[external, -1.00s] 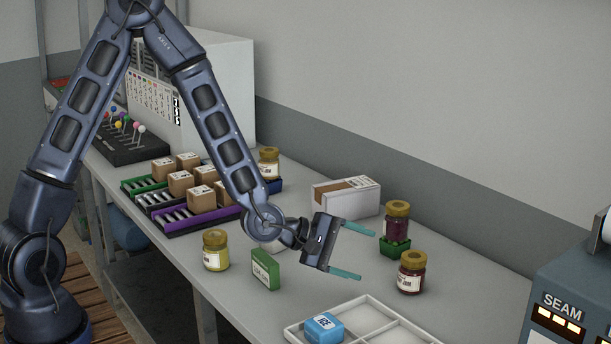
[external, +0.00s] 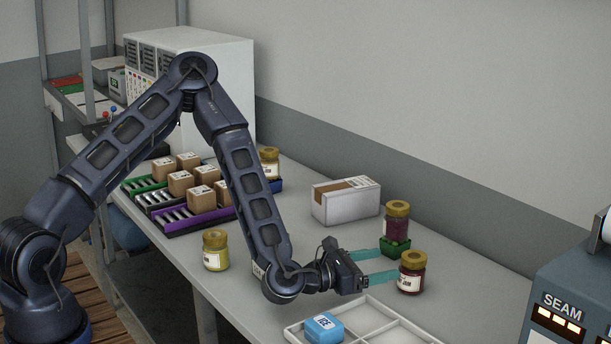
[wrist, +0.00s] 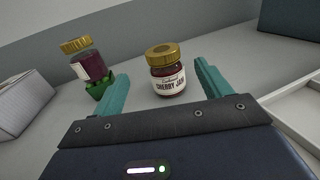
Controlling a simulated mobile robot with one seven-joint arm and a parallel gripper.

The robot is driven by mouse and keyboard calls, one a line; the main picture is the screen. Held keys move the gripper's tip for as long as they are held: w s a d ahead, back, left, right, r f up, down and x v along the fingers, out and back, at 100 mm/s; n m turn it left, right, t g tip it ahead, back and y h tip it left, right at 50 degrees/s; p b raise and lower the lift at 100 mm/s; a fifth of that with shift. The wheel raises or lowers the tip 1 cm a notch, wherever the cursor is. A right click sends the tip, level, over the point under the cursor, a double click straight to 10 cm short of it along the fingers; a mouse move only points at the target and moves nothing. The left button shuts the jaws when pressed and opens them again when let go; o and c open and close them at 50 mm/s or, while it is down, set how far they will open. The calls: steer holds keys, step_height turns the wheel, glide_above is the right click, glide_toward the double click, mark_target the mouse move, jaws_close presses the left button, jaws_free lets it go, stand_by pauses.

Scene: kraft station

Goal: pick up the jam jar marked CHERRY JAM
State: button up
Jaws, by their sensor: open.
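The jam jar marked CHERRY JAM (wrist: 168,72) stands upright on the table, with a gold lid, dark red contents and a white label. It also shows in the external view (external: 412,273), at the right end of the bench. My gripper (external: 392,265) is open and low over the bench, its teal fingers pointing at this jar. In the wrist view the jar stands ahead, between the lines of the two fingers of my gripper (wrist: 160,90) and beyond their tips. In the external view the fingertips reach close to its left side; I cannot tell whether they touch.
A white divided tray (external: 375,318) holding a blue ICE pack (external: 323,326) lies in front. A white carton (external: 345,201) is behind my gripper, and a yellow jar (external: 216,250) stands to the left.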

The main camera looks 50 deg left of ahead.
mark_target(422, 254)
steer(key=x, duration=1)
steer(key=shift+w+d+r, duration=0.1)
steer(key=shift+w+d, duration=0.15)
steer(key=shift+d, duration=0.05)
steer(key=shift+c, duration=0.3)
steer(key=c, duration=1.1)
steer(key=shift+c, duration=0.8)
steer(key=shift+r, duration=0.15)
